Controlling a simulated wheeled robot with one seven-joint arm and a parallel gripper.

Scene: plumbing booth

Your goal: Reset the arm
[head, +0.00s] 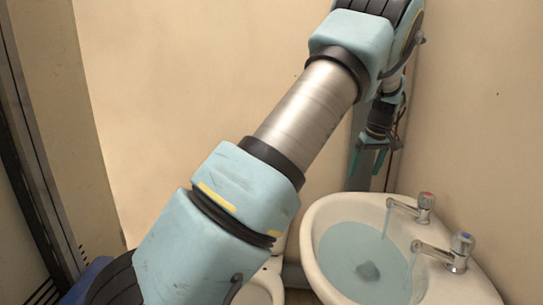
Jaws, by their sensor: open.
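My arm reaches from the lower left up to the top right of the head view, then bends down. My gripper (369,165) hangs from it, pointing down, with its two teal fingers apart and nothing seen between them. It appears above and behind the rim of a white washbasin (312,232), apart from it in the picture. The washbasin holds bluish water (350,250).
A red-marked tap (424,206) and a blue-marked tap (458,250) stand on the basin's right rim, each with a thin bluish stream below its spout. A white toilet (262,288) is partly hidden by my arm. Beige walls (190,80) close the space.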

